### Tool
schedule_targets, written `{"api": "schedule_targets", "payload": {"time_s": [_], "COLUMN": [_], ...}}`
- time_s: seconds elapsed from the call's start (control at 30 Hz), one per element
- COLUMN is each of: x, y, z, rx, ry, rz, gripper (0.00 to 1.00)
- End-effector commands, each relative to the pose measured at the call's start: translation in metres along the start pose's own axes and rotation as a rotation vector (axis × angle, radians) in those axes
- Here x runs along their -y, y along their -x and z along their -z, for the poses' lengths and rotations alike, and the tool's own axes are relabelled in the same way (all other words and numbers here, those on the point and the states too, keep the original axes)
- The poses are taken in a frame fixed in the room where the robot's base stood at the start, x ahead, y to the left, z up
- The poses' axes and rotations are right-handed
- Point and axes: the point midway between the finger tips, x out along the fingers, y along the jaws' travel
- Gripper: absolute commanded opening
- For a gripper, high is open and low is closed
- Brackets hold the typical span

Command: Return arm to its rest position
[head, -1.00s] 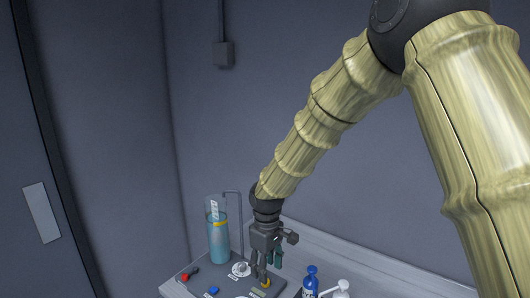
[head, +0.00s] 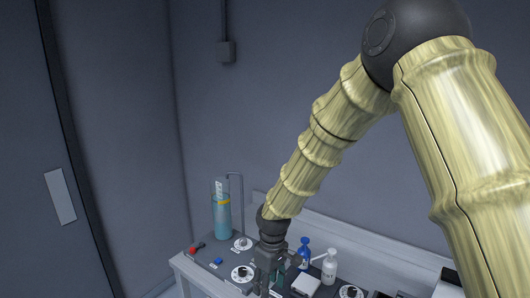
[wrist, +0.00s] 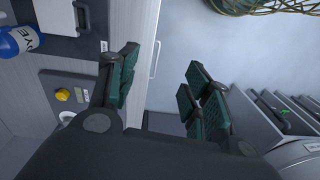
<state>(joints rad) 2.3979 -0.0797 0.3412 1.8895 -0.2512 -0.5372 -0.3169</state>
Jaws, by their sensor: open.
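My gripper (head: 268,285) hangs from my bent arm at the bench (head: 205,284), in the lower middle of the head view. In the wrist view its two green-padded fingers (wrist: 162,90) are spread apart with nothing between them. A yellow knob (wrist: 62,94) on a dark panel lies to the left of the fingers there. In the head view the gripper hides part of the bench, and its fingertips are hard to make out.
A clear cylinder of blue liquid (head: 222,215) stands at the bench's left. A blue bottle (head: 304,253) and a white bottle (head: 329,267) stand right of my gripper. Dials and red and blue controls sit on the bench. Grey stepped parts (wrist: 285,112) show at right in the wrist view.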

Motion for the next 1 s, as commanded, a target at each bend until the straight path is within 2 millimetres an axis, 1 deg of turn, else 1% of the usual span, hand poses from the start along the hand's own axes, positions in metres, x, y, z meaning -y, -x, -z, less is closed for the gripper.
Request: {"api": "schedule_targets", "payload": {"time_s": [0.03,0.17,0.27,0.37,0.4,0.47,0.5,0.57,0.6,0.67,0.7,0.77,0.8,0.87,0.9,1.0], "x": [0.001,0.004,0.006,0.013,0.015,0.022,0.026,0.033,0.037,0.046,0.051,0.059,0.065,0.074,0.08,0.091], "y": [-0.01,-0.04,-0.069,-0.104,-0.121,-0.146,-0.161,-0.183,-0.197,-0.215,-0.227,-0.243,-0.252,-0.265,-0.271,-0.283], "z": [-0.006,-0.024,-0.04,-0.065,-0.077,-0.099,-0.114,-0.137,-0.152,-0.176,-0.193,-0.218,-0.236,-0.262,-0.279,-0.316], "rx": [-0.002,-0.013,-0.021,-0.029,-0.032,-0.037,-0.039,-0.043,-0.043,-0.044,-0.043,-0.041,-0.039,-0.034,-0.031,-0.025], "ry": [-0.015,-0.064,-0.111,-0.175,-0.208,-0.259,-0.297,-0.35,-0.387,-0.44,-0.476,-0.53,-0.565,-0.616,-0.649,-0.716], "rz": [0.008,0.028,0.046,0.067,0.074,0.086,0.091,0.096,0.098,0.099,0.097,0.093,0.088,0.079,0.07,0.048], "gripper": [0.49,0.49,0.49,0.49,0.49,0.49,0.49,0.49,0.49,0.49,0.49,0.49,0.49,0.49,0.49,0.49]}}
